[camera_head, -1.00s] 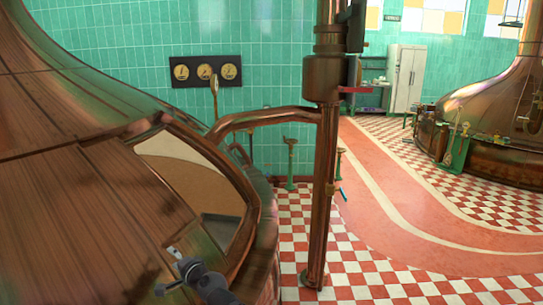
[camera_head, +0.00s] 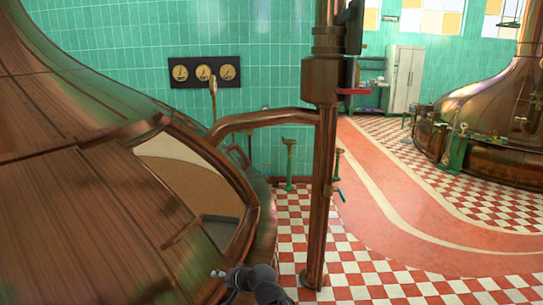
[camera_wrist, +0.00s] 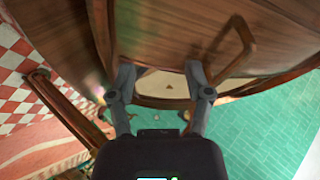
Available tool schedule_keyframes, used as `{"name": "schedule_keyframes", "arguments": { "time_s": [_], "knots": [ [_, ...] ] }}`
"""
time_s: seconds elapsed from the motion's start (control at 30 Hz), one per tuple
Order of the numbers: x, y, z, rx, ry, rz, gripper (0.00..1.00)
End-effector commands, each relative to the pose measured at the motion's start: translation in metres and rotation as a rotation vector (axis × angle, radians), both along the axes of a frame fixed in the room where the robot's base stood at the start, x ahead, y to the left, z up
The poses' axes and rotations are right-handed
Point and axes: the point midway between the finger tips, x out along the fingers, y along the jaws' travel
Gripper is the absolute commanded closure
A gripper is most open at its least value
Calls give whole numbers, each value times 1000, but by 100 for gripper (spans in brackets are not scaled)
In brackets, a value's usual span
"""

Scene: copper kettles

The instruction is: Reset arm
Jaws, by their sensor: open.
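My gripper (camera_head: 217,274) shows at the bottom of the head view, in front of the lower edge of the large copper kettle (camera_head: 70,210). In the wrist view my gripper (camera_wrist: 160,68) is open, with its two fingers spread apart and nothing between them. Beyond the fingers is the kettle's framed opening (camera_wrist: 165,84), with a pale inside. In the head view the same opening (camera_head: 190,175) lies above my gripper. Most of the arm is out of view.
A vertical copper pipe (camera_head: 318,200) stands right of the kettle, with a curved branch pipe (camera_head: 260,116) reaching towards it. Gauges (camera_head: 204,73) hang on the green wall. The red path (camera_head: 410,220) is clear; a second copper kettle (camera_head: 490,110) stands far right.

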Motion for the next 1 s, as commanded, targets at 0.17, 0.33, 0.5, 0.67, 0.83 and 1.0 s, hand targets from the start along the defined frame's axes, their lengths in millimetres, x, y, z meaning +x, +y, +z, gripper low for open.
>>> {"name": "schedule_keyframes", "arguments": {
  "time_s": [0.17, 0.33, 0.5, 0.67, 0.83, 1.0],
  "knots": [
    [-11, -72, -27, -227, 59, 54, 35],
    [-28, -143, -49, -433, 154, 100, 35],
    [-56, -216, -64, -618, 285, 138, 35],
    [-83, -273, -71, -748, 414, 163, 35],
    [-103, -308, -71, -821, 506, 179, 35],
    [-109, -317, -71, -842, 534, 183, 35]
  ]
}}
